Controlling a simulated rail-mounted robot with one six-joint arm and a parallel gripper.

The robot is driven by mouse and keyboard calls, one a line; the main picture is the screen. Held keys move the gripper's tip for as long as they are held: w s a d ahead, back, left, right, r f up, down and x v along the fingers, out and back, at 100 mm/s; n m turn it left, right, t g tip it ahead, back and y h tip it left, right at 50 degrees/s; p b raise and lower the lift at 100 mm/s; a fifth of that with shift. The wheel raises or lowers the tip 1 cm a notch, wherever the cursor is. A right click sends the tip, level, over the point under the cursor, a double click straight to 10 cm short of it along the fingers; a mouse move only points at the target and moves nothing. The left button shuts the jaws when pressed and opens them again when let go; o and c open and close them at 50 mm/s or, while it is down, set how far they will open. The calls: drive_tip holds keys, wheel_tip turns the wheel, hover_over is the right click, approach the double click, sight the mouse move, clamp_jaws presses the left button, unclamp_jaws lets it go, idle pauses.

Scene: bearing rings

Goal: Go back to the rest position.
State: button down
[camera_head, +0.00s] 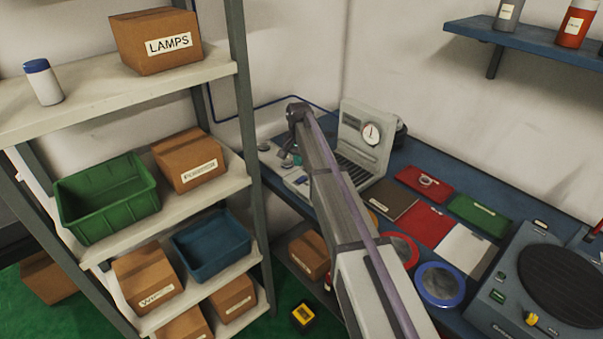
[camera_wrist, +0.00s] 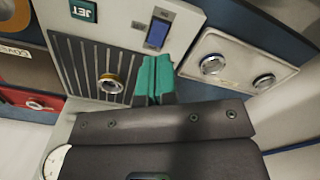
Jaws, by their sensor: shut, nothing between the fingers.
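My gripper (camera_wrist: 155,78) shows teal fingertips pressed together with nothing between them, above the machine in the wrist view. In the head view my arm reaches to the back corner of the bench, and the gripper is mostly hidden behind it. A ring with a brass-coloured edge (camera_wrist: 110,83) lies on the machine's grooved plate (camera_wrist: 78,58), left of the fingertips. Two silver rings, one nearer (camera_wrist: 212,64) and one farther right (camera_wrist: 262,83), sit on a pale plate (camera_wrist: 235,50). Another ring (camera_head: 428,181) lies on a red folder.
The gauge machine (camera_head: 371,133) stands close right of my arm. A shelf rack (camera_head: 237,120) with a green bin (camera_head: 107,197), a blue bin (camera_head: 212,246) and boxes stands left. Folders, round blue-rimmed (camera_head: 440,284) and red-rimmed dishes and a turntable device (camera_head: 560,285) cover the bench's right.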

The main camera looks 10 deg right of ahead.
idle(0.4)
drive_tip(key=s+n, duration=0.6)
drive_tip(key=s, duration=3.1)
drive_tip(key=shift+s, duration=0.15)
